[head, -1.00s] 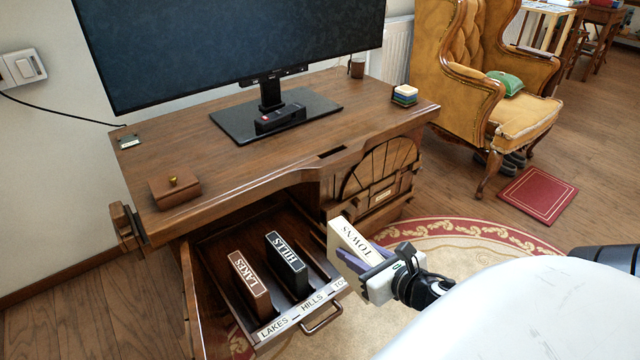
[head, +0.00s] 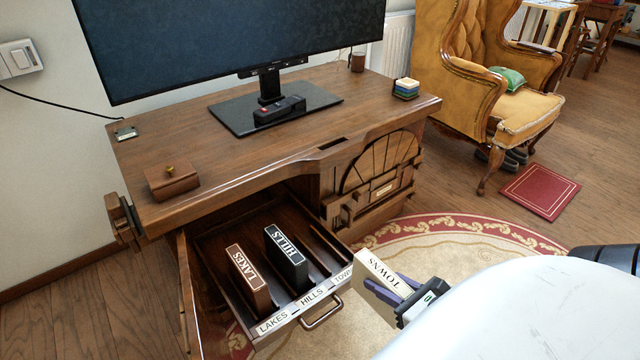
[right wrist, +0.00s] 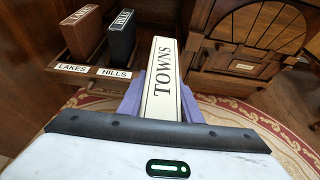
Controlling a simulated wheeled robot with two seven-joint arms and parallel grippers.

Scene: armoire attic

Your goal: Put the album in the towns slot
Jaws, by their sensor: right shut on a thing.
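The cream TOWNS album (head: 378,272) is in my right gripper (head: 396,286), held in the air to the right of the open drawer (head: 290,335). Its spine label faces up in the right wrist view (right wrist: 163,85), between the purple fingers (right wrist: 135,95). The drawer front carries LAKES, HILLS and partly visible TOWNS labels (head: 343,275). The brown LAKES album (head: 249,280) and black HILLS album (head: 287,258) stand in their slots. The slot behind the TOWNS label (head: 325,250) looks empty. My left gripper is not in view.
The desk top (head: 230,170) overhangs the back of the drawer. The drawer handle (head: 322,313) sticks out in front. Carved desk panels (head: 380,175) stand right of the drawer. A round rug (head: 470,250) covers the open floor beyond the album.

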